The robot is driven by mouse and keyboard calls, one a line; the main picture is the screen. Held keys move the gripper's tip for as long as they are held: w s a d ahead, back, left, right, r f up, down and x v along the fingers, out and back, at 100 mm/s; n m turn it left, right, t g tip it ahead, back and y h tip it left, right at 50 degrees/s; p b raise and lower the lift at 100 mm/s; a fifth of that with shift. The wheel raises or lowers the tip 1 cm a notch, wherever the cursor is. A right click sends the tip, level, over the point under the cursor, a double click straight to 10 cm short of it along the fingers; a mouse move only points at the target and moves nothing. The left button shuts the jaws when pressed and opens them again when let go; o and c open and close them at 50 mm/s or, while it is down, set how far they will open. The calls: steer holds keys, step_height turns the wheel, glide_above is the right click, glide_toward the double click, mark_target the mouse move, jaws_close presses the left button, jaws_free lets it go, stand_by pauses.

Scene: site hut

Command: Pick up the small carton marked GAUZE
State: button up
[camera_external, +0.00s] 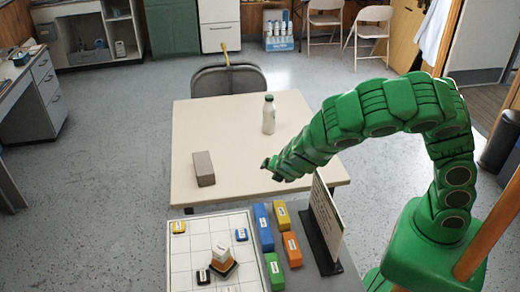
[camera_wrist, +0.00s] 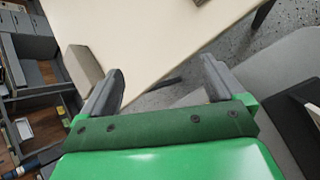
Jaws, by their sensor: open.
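Several small labelled cartons lie near the bottom of the external view, their lettering too small to read, so I cannot tell which is marked GAUZE. Beside the white gridded board are a blue carton (camera_external: 263,228), a yellow one (camera_external: 282,216), an orange one (camera_external: 292,250) and a green one (camera_external: 274,272). On the board are a smaller yellow piece (camera_external: 179,227), a blue piece (camera_external: 241,235) and a black piece (camera_external: 203,277). My gripper (camera_external: 268,165) is above the cream table, beyond the cartons. The wrist view shows its fingers (camera_wrist: 162,80) apart and empty.
The white board (camera_external: 192,251) bears a small stack (camera_external: 222,264) of pieces. An upright panel (camera_external: 326,218) stands right of the cartons. The cream table (camera_external: 235,130) holds a grey-brown block (camera_external: 204,168) and a white bottle (camera_external: 268,114). A chair (camera_external: 228,80) stands behind it.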

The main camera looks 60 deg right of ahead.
steer(key=d+r+m+g+y, duration=0.15)
steer(key=d+m, duration=0.75)
steer(key=d, duration=1.2)
steer(key=f+y, duration=0.1)
steer(key=w+f+t+y, duration=0.1)
steer(key=f+y, duration=0.1)
steer(key=d+f+m+y, duration=0.1)
steer(key=f+y, duration=0.1)
steer(key=shift+w+f+t+y, duration=0.15)
steer(key=shift+f+t+y, duration=0.1)
steer(key=shift+t, duration=0.1)
steer(key=shift+s+a+f+t+y, duration=0.3)
steer(key=shift+f+y, duration=0.2)
steer(key=shift+y, duration=0.4)
steer(key=shift+s+a+f+t+y, duration=0.2)
steer(key=shift+s+a+t+y, duration=0.15)
steer(key=shift+y, duration=0.55)
steer(key=shift+s+a+r+m+t+y, duration=0.15)
steer(key=shift+s+a+m+t+y, duration=0.15)
steer(key=shift+s+y, duration=0.45)
steer(key=shift+s+a+r+m+t+y, duration=0.15)
steer(key=shift+s+r+t+y, duration=0.15)
steer(key=shift+y, duration=0.25)
steer(key=shift+s+a+r+m+t+y, duration=0.1)
steer(key=shift+r+m+t+y, duration=0.05)
steer(key=shift+r+y, duration=0.3)
steer(key=shift+x, duration=3.9)
